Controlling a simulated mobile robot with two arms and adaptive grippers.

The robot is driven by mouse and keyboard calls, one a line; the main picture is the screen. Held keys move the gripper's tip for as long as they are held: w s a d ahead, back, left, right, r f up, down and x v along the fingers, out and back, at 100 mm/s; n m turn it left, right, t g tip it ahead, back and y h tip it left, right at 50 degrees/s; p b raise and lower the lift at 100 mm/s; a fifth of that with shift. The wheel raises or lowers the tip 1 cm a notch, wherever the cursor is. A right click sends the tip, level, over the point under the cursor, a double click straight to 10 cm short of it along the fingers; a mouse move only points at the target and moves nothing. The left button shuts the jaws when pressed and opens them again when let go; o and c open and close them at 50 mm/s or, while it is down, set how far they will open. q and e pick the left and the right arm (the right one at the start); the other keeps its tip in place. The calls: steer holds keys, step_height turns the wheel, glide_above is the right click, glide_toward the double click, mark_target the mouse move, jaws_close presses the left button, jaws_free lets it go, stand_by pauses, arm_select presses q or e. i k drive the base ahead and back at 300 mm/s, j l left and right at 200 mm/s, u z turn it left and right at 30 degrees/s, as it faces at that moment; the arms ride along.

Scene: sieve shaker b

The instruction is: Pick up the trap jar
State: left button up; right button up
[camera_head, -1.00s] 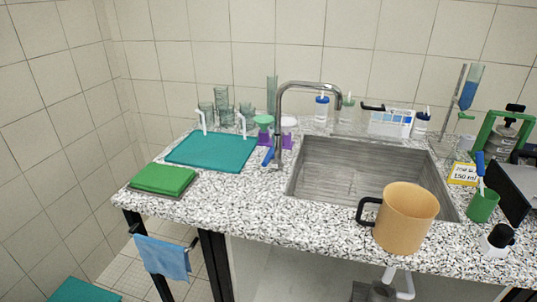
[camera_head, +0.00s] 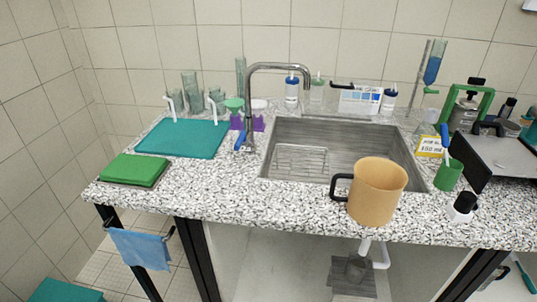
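Neither of my grippers is in view. A small grey jar-like vessel (camera_head: 355,268) is under the counter, beneath the white drain pipe (camera_head: 379,257) of the sink; it may be the trap jar, but it is too small and dim to be certain. It seems to stand over a dark grey slatted piece (camera_head: 352,281). Whether it touches the pipe cannot be told.
The speckled counter (camera_head: 240,198) holds a steel sink (camera_head: 292,160), a tan jug (camera_head: 377,193) near the front edge, a green cup (camera_head: 448,175), and a teal mat (camera_head: 184,139). A blue cloth (camera_head: 139,249) hangs at the front left. The counter's middle front is clear.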

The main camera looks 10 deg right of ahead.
mark_target(356, 270)
steer(key=l+z, duration=0.15)
steer(key=z, duration=0.85)
steer(key=k+l, duration=0.05)
